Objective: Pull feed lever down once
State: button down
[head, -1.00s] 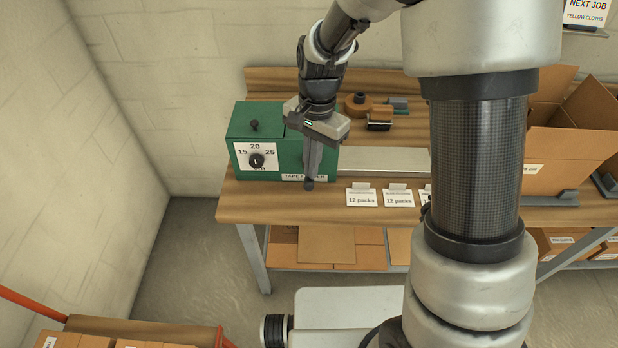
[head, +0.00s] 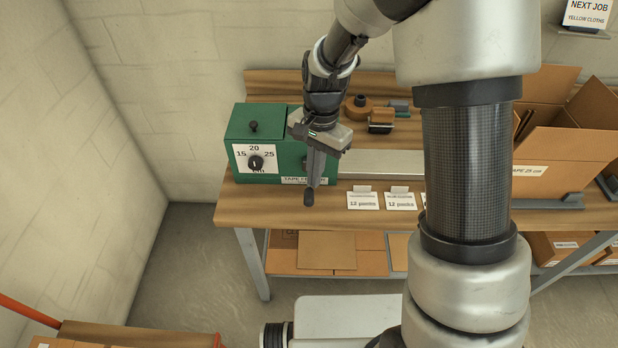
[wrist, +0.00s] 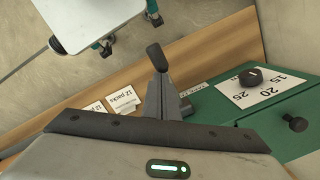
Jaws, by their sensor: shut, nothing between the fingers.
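The green tape feeder (head: 236,150) stands at the left end of the bench, with a dial on its white front plate. It also shows in the wrist view (wrist: 217,118). The feed lever's black rounded grip (head: 308,197) appears just beyond my fingertips, over the bench's front edge; it also shows in the wrist view (wrist: 154,54). The rest of the lever is hidden behind my fingers. My gripper (head: 313,181) is shut and points down at the feeder's right front corner. In the wrist view its fingers (wrist: 163,78) overlap the lever; whether they touch is unclear.
A pale flat strip (head: 380,163) runs right from the feeder. Cards (head: 363,201) stand along the bench's front edge. Tape rolls (head: 358,108) lie behind. An open carton (head: 545,150) stands at the right. The floor in front of the bench is partly open.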

jog(key=shift+w+d+r, duration=0.3)
jog(key=shift+w+d, duration=0.2)
jog(key=shift+w, duration=0.2)
notch_tip(320, 180, up, 17)
jog(key=w+d+p, duration=0.1)
jog(key=p, duration=0.1)
jog(key=shift+w+r, duration=0.15)
jog(key=shift+w, duration=0.05)
dwell(0.4)
jog(key=s+d+r+n+t+p, duration=0.3)
jog(key=s+d+r, duration=0.2)
jog(key=s, duration=0.5)
jog(key=s+d+r+n+t+p, duration=0.3)
jog(key=s+d+r+n+p, duration=0.1)
jog(key=s+r, duration=0.5)
jog(key=shift+s+d+r+t+h, duration=0.15)
jog(key=shift+s+d+t+h, duration=0.2)
jog(key=shift+d, duration=0.3)
